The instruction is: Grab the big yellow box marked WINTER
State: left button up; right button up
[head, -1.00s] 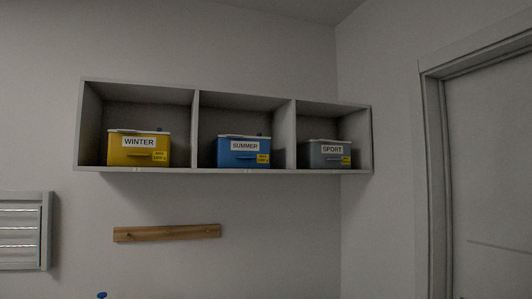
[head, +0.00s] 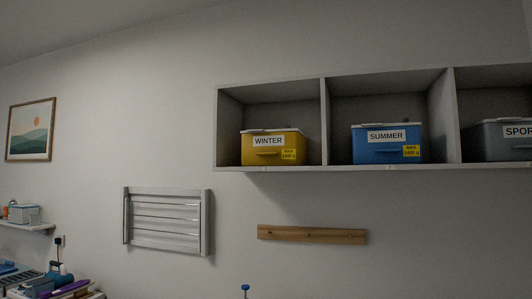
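The yellow box marked WINTER (head: 268,155) sits in the left compartment of the wall-mounted cubby shelf (head: 340,168). It has a pale lid, a handle on its front and a small yellow label at its lower right. It stands upright on the shelf floor, with free space above it. Neither of my grippers shows in the head view.
A blue SUMMER box (head: 375,151) fills the middle compartment and a grey SPORT box (head: 495,149) the right one. Below hang a wooden rail (head: 312,235) and a slatted rack (head: 166,222). A framed picture (head: 31,130), small shelf (head: 30,226) and cluttered surface are at left.

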aim_at(280, 149)
jog(key=i+l+u, duration=0.5)
jog(key=i+l, duration=0.55)
